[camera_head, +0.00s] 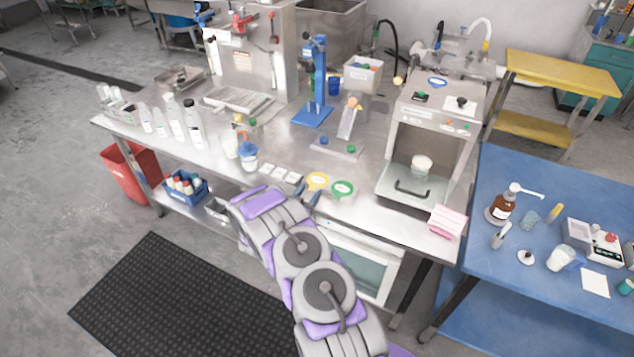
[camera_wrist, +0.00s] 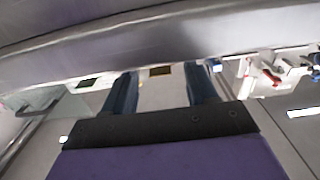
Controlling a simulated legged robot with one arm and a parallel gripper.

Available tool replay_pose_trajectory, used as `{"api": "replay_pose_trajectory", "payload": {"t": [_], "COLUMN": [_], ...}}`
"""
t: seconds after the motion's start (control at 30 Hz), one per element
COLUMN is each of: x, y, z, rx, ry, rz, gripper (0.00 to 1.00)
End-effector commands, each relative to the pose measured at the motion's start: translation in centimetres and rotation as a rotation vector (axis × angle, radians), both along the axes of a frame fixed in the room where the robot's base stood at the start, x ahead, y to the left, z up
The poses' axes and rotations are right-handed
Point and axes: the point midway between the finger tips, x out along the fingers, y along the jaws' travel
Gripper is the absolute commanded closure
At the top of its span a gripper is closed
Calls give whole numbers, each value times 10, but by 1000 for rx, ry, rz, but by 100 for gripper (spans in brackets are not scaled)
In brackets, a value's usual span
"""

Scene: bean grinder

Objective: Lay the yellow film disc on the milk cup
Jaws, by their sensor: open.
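The yellow film disc (camera_head: 317,181) lies near the front edge of the steel table, next to a similar green disc (camera_head: 342,189). My gripper (camera_head: 305,193) is at the table's front edge, just short of the yellow disc in the head view. Its two dark blue fingers are apart with nothing seen between them, and they also show in the wrist view (camera_wrist: 161,85). A white cup (camera_head: 421,163) stands inside the open steel cabinet. Another white cup (camera_head: 560,259) stands on the blue table. I cannot tell which is the milk cup. The wrist view does not clearly show the disc.
White square pieces (camera_head: 281,174) lie left of the discs. A blue press stand (camera_head: 314,110) is farther back. Pink cloths (camera_head: 447,220) lie at the front right corner. Several bottles (camera_head: 178,122) line the left side.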

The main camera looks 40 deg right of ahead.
Motion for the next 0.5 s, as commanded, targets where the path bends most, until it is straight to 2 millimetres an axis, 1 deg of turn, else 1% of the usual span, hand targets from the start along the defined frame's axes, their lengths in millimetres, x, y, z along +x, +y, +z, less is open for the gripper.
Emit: {"api": "replay_pose_trajectory", "payload": {"t": [0.03,0.07,0.5], "x": [0,0,0], "y": [0,0,0], "z": [0,0,0], "rx": [0,0,-1], "ry": [0,0,-1], "rz": [0,0,0], "gripper": [43,45,88]}}
